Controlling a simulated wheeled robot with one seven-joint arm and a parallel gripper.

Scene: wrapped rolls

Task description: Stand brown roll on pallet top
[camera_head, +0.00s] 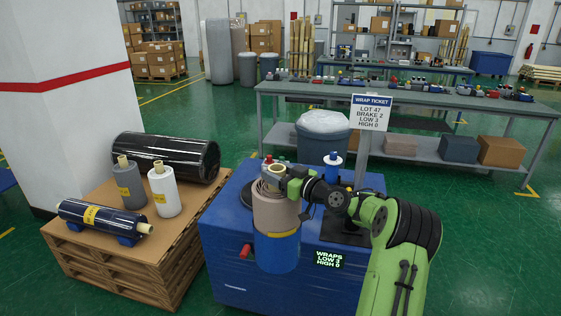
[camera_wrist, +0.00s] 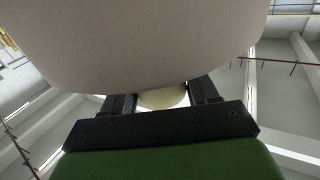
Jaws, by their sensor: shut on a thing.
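The brown roll (camera_head: 276,212) is upright at the front of the blue machine (camera_head: 225,225), with its pale core end showing at the top. A yellow band (camera_head: 282,234) and a blue cylinder (camera_head: 278,256) show directly below it. I cannot tell whether the roll rests on the cylinder. My gripper (camera_head: 285,178) is at the roll's top, shut on its core. In the wrist view the roll's pale side (camera_wrist: 150,45) fills the upper part, and the core (camera_wrist: 163,98) is between the fingers (camera_wrist: 162,102). The pallet top (camera_head: 125,238) is to the left.
On the pallet stand a grey roll (camera_head: 129,190) and a white roll (camera_head: 165,192). A large black roll (camera_head: 170,157) lies behind them and a navy roll (camera_head: 100,217) lies in front. Bare board shows at the pallet's front right. A bin (camera_head: 322,135) and a workbench (camera_head: 420,103) are behind.

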